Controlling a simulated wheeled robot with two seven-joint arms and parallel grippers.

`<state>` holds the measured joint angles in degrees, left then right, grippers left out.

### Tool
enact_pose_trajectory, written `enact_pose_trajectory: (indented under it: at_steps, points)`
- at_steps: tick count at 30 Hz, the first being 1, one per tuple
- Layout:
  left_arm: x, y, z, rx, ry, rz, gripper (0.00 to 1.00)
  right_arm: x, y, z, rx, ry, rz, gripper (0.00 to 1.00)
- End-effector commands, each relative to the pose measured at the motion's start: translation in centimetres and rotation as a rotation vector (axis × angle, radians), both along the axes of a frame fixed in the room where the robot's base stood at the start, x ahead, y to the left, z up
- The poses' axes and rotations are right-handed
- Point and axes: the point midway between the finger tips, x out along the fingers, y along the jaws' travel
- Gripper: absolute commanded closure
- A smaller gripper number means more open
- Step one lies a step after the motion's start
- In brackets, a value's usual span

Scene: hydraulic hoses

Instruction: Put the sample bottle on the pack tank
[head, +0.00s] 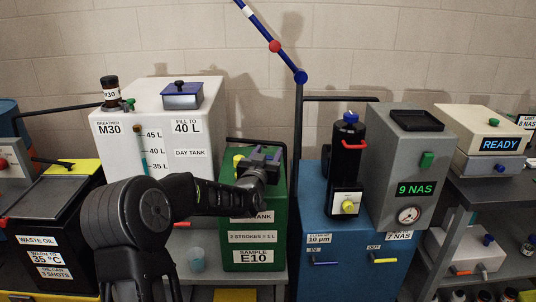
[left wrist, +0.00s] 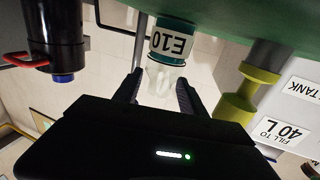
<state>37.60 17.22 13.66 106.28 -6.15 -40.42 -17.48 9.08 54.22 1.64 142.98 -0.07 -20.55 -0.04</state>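The pack tank (head: 265,217) is the green box in the middle, with a label reading SAMPLE E10. The sample bottle (left wrist: 172,42), teal with an E10 label and a clear, whitish top, appears in the left wrist view, which is upside down. Its base meets the tank's green top (left wrist: 225,15), and it looks upright there. My left gripper (left wrist: 160,84) has its fingers apart on either side of the bottle's clear top, with narrow gaps visible. In the head view my left gripper (head: 262,160) is over the tank top and hides the bottle. My right gripper is not in view.
A yellow fitting (left wrist: 237,100) stands on the tank beside the bottle. The blue unit with a black filter (head: 347,165) is to the right.

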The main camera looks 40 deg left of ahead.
Motion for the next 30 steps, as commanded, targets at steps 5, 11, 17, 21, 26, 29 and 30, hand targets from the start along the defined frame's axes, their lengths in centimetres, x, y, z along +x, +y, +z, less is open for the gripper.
enact_pose_trajectory:
  at_steps: [5, 11, 17, 21, 26, 29, 30]
  points:
    - [0.0, 0.0, 0.0, 0.000, 0.000, 0.000, 0.51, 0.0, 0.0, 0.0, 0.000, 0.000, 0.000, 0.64]
    - [-0.1, 0.0, 0.4, 0.000, 0.000, 0.000, 0.51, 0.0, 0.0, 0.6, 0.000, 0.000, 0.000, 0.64]
    - [-2.8, -1.1, 0.1, 0.003, 0.001, 0.000, 0.51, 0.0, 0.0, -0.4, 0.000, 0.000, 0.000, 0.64]
    - [-5.5, -2.3, 0.2, 0.004, -0.001, -0.001, 0.51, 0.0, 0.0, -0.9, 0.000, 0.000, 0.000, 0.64]
    - [-8.6, -3.5, 0.2, 0.002, 0.000, 0.000, 0.51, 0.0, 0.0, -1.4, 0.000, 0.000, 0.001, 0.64]
    - [-10.0, -4.0, 0.3, 0.003, -0.001, 0.001, 0.51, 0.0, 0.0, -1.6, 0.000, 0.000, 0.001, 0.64]
    - [-10.4, -4.2, 0.2, 0.001, -0.001, 0.001, 0.51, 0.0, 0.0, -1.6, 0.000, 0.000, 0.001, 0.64]
